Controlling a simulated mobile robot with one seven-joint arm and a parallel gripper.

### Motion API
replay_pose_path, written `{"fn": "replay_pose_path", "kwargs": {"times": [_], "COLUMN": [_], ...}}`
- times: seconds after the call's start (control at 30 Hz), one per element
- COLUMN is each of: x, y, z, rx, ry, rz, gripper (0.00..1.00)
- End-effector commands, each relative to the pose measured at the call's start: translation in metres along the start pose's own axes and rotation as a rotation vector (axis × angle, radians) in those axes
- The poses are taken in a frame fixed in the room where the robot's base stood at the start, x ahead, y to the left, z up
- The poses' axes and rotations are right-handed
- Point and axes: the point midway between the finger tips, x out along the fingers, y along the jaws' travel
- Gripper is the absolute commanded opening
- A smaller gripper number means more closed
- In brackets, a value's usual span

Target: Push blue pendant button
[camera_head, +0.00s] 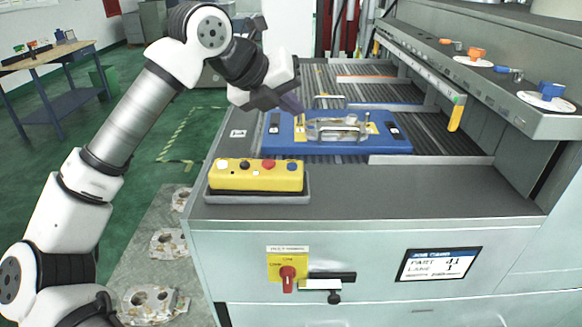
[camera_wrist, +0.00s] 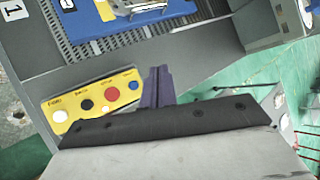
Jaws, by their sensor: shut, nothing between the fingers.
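The yellow pendant (camera_head: 256,178) lies in a grey tray at the front left of the grey machine top. Its face has a white, a black, a red and a blue button in a row. The blue button (camera_head: 292,166) is at the right end in the head view. In the wrist view the blue button (camera_wrist: 133,85) is the one nearest my fingers, just left of them. My gripper (camera_head: 296,106) is shut and empty, above and behind the pendant near the blue fixture plate. Its purple fingers also show in the wrist view (camera_wrist: 158,72), apart from the button.
A blue plate (camera_head: 375,147) with a metal casting (camera_head: 337,129) sits on the ribbed conveyor behind the pendant. A grey shelf (camera_head: 480,75) with valve handles overhangs the right side. A red switch (camera_head: 287,278) and a screen (camera_head: 438,264) are on the front panel.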

Motion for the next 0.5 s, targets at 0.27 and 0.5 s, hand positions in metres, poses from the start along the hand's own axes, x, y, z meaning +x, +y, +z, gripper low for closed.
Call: {"fn": "replay_pose_path", "kwargs": {"times": [0.27,0.5], "x": [0.002,0.003], "y": [0.0101,0.0103], "z": [0.0005,-0.0004], "rx": [-0.021,-0.019], "ry": [-0.009,-0.008], "rz": [0.021,0.019], "gripper": [0.0,0.0]}}
